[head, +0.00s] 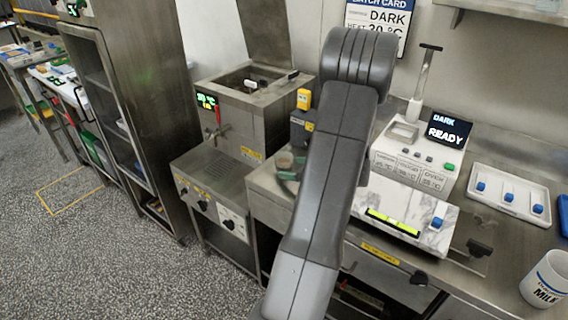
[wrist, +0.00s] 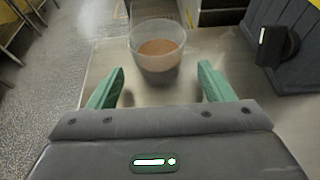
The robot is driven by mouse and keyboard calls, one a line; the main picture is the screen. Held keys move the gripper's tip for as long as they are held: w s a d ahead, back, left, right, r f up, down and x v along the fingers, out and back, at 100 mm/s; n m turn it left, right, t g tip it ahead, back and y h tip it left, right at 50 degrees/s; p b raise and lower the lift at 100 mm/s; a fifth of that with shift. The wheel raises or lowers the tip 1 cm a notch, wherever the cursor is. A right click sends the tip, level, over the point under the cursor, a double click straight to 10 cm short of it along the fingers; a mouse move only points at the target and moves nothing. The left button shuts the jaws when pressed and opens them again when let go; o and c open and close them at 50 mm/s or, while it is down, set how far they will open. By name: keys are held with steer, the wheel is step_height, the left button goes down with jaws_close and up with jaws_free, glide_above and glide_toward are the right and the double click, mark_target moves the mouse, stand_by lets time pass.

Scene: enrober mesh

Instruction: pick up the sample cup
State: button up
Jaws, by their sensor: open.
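The sample cup (wrist: 158,62) is a small clear cup with brown contents. In the wrist view it stands upright on a steel surface (wrist: 108,62), just ahead of my gripper. My gripper (wrist: 160,80) has two green fingers, spread apart and empty, one to each side of the cup's line. The cup sits beyond the fingertips, not between them. In the head view the cup (head: 285,160) shows small at the left end of the steel counter, with a green finger (head: 288,175) close by. My own arm hides part of the counter there.
A dark box with a knob (wrist: 283,45) stands right of the cup. A steel tank (head: 245,110) with a tap is behind left. Right of my arm are a white machine (head: 412,165) reading READY, a tray with blue-topped pieces (head: 508,195) and a milk mug (head: 546,280).

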steer(key=shift+x, duration=1.15)
steer(key=c, duration=1.1)
